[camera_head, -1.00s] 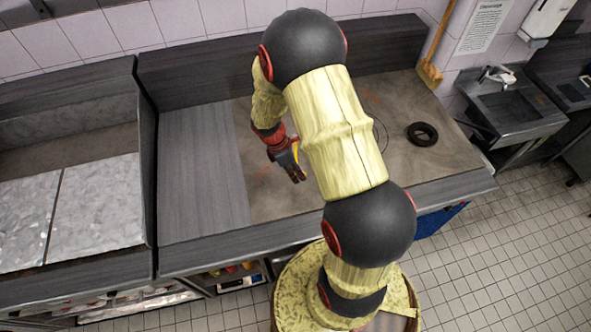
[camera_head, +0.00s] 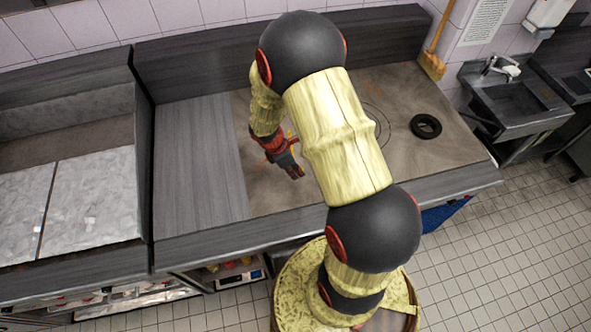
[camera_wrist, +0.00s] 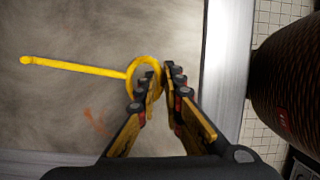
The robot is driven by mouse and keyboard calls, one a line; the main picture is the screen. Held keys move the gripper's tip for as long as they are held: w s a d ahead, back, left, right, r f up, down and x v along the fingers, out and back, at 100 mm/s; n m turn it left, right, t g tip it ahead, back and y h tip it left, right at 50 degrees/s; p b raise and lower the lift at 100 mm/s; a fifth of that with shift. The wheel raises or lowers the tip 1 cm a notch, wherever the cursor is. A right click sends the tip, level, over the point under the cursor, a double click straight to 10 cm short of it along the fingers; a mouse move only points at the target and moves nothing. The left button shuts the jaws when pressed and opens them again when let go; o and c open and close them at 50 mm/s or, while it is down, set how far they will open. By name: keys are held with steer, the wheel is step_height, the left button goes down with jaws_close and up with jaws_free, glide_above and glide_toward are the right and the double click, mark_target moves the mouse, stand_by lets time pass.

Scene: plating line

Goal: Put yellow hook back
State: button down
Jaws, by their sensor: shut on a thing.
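The yellow hook (camera_wrist: 85,69) is a long thin rod with a ring at one end. In the wrist view the rod points left over the grey-brown worktop, and the ring is at my gripper's fingertips. My gripper (camera_wrist: 161,84) is shut on the ring end, and its fingers hide part of the ring. In the head view my gripper (camera_head: 295,173) points down over the worktop, left of my upper arm. Only a small bit of yellow shows beside it there. I cannot tell how high the hook is above the surface.
A black ring (camera_head: 426,126) lies on the worktop (camera_head: 440,165) at the right, near a thin circular outline. A broom (camera_head: 432,62) leans at the back right, beside a sink (camera_head: 517,100). The grey counter section (camera_head: 195,170) at the left is bare.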

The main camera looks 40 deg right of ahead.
steer(key=b, duration=0.4)
glide_above(296, 187)
steer(key=shift+a+f, duration=0.1)
steer(key=shift+f, duration=2.9)
steer(key=c, duration=1.8)
jaws_free()
steer(key=shift+c, duration=0.2)
steer(key=v, duration=1.2)
